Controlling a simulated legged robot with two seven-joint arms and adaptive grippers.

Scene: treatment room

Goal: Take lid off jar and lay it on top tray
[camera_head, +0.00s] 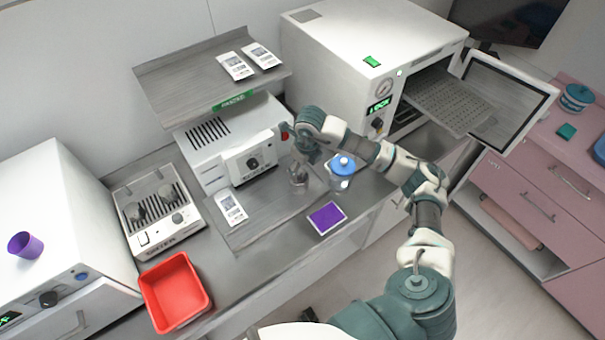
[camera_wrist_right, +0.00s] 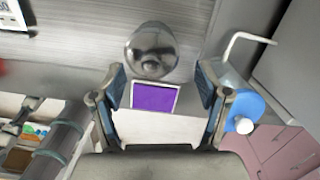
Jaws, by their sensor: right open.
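A clear jar with a blue lid (camera_head: 343,164) stands on the counter, right of my right gripper. Its blue lid with a white knob also shows at the right of the right wrist view (camera_wrist_right: 250,108). My right gripper (camera_head: 300,160) is open over the counter, above a shiny rounded metal object (camera_head: 298,175). In the right wrist view this metal object (camera_wrist_right: 152,50) is just beyond the open fingers, with nothing held between them. The grey top tray (camera_head: 190,72) is a raised shelf at the back with two white pouches on it. My left gripper is out of view.
A purple pad (camera_head: 326,218) lies at the counter's front edge. A white pouch (camera_head: 231,208) lies on the grey lower tray (camera_head: 262,222). A white steriliser (camera_head: 350,45) with an open door stands right; a red bin (camera_head: 174,292) sits left.

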